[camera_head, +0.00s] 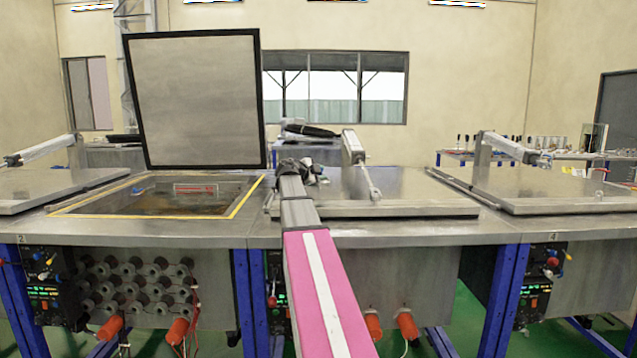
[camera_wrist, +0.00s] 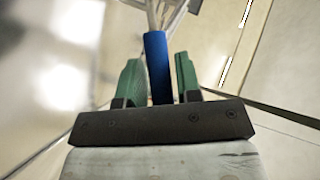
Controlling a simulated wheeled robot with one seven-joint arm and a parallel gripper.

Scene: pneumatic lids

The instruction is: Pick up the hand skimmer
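A blue handle (camera_wrist: 158,72) stands between the two green fingers of my gripper (camera_wrist: 160,68) in the wrist view. Pale metal rods run from its far end out of the top of that view, and I take it to be the hand skimmer. The fingertips lie close on either side of the handle, with a thin gap seeming to show at the right one. I cannot tell whether they press on it. The skimmer's head is out of view. In the head view my arm hides the handle, and the skimmer cannot be made out there.
A metal bench (camera_head: 150,235) crosses the head view. On the left, a square lid (camera_head: 195,95) stands open over a yellow-edged tank opening (camera_head: 100,212). A closed lid (camera_head: 430,208) lies to the right of my arm, and another (camera_head: 550,195) lies farther right.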

